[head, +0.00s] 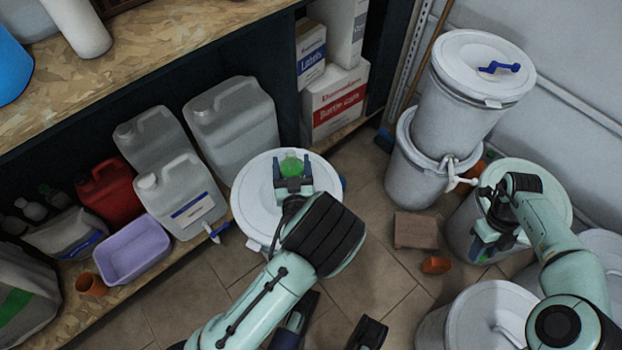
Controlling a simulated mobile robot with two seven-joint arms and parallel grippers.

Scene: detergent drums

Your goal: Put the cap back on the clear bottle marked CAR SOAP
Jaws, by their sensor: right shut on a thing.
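A green see-through bottle (291,164) is at the white drum lid in the middle; I cannot read its marking from here. My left gripper (293,181) has its fingers on both sides of this bottle, apparently shut on it. My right gripper (487,246) points down over the near left part of the pale drum lid at the right. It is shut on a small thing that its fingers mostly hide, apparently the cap.
A shelf (185,255) on the left holds jugs, a red canister (107,193) and a lilac tub (134,250). Stacked white drums (470,110) stand at the back right. A brown block (416,230) and an orange piece (436,265) lie on the tiled floor between the arms.

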